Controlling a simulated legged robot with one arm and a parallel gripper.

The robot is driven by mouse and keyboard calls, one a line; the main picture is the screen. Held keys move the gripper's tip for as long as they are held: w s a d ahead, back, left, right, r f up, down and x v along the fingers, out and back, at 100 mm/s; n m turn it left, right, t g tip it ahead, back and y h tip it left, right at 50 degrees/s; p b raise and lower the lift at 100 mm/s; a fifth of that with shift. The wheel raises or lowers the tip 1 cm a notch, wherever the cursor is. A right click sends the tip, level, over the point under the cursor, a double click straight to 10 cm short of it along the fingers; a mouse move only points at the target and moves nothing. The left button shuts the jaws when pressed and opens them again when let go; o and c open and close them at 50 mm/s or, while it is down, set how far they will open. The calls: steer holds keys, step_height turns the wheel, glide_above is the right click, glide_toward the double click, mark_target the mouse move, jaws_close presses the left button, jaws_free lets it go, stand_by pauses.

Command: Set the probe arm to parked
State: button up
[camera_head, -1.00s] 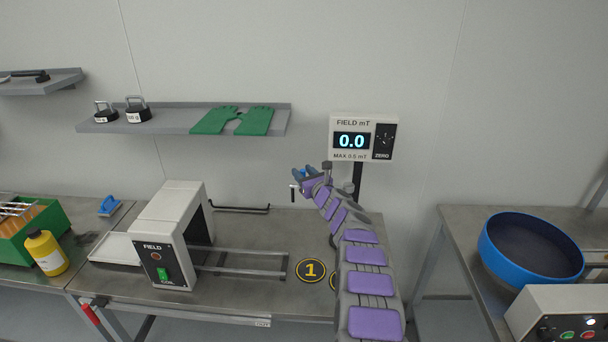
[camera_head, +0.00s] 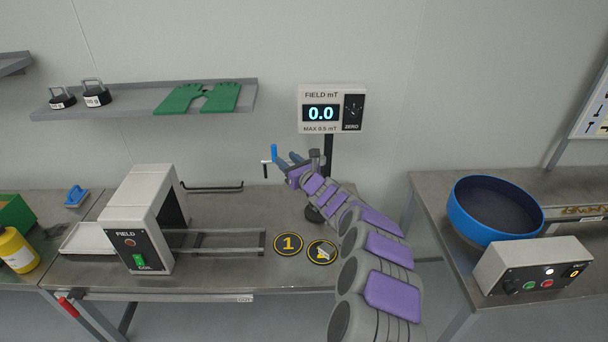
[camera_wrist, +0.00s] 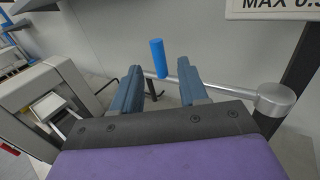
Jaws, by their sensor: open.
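The probe arm (camera_wrist: 215,86) is a thin metal rod that runs left from a round hub on the meter's dark post. A blue upright handle (camera_wrist: 157,58) stands near its free end; it also shows in the head view (camera_head: 274,153). My gripper (camera_wrist: 162,82) is open, with the blue handle between and just beyond its two fingertips, seemingly not touched. In the head view my gripper (camera_head: 287,163) is just right of the handle. The hub (camera_head: 316,158) shows behind my wrist. The meter (camera_head: 331,109) above reads 0.0.
A field coil box (camera_head: 140,225) with rails stands left on the bench. Round floor-style markers 1 (camera_head: 288,243) and 2 (camera_head: 321,251) lie on the bench, the second partly covered by a glare or mark. A blue bowl (camera_head: 462,222) and control box are at right.

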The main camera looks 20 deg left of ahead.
steer(key=p+v, duration=0.1)
steer(key=v, duration=0.7)
steer(key=shift+d, duration=0.25)
steer(key=shift+s, duration=0.1)
